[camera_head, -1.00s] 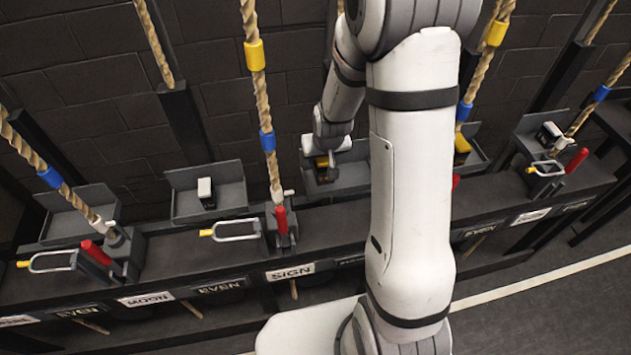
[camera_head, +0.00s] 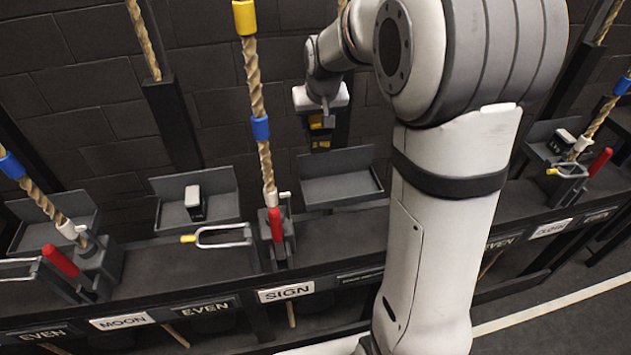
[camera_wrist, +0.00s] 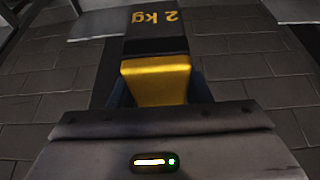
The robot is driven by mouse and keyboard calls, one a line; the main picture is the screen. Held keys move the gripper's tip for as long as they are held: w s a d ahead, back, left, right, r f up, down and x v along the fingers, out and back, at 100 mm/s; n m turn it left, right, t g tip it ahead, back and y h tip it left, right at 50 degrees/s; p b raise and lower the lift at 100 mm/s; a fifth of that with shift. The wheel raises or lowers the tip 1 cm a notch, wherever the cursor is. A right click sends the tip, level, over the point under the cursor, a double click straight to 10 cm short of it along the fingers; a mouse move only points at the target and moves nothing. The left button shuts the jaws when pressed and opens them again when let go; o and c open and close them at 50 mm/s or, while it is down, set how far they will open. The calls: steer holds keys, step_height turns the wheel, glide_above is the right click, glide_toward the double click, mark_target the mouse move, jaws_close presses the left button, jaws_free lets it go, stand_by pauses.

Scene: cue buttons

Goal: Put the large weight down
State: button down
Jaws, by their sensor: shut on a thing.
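My gripper (camera_head: 318,118) is shut on the large weight (camera_head: 321,138), a dark block with a yellow part. In the wrist view the weight (camera_wrist: 156,42) shows a yellow "2 kg" marking, which reads upside down, and a yellow neck between the jaws. My gripper holds the weight in the air, above and behind an empty grey tray (camera_head: 340,188) as seen in the head view. The gripper's fingertips are mostly hidden.
A small white-and-black weight (camera_head: 194,202) stands in the tray to the left. A rope with a red lever (camera_head: 277,225) rises beside the empty tray. Another weight (camera_head: 562,140) sits in the far right tray. A dark wall (camera_head: 95,90) stands behind.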

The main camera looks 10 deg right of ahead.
step_height(320, 180, down, 17)
steer(key=b, duration=0.2)
steer(key=shift+w+f+b, duration=0.1)
steer(key=shift+f+b, duration=0.05)
steer(key=shift+b, duration=0.15)
stand_by(0.4)
steer(key=shift+f, duration=0.15)
steer(key=c, duration=0.8)
jaws_free()
steer(key=shift+f, duration=0.1)
steer(key=shift+o, duration=0.2)
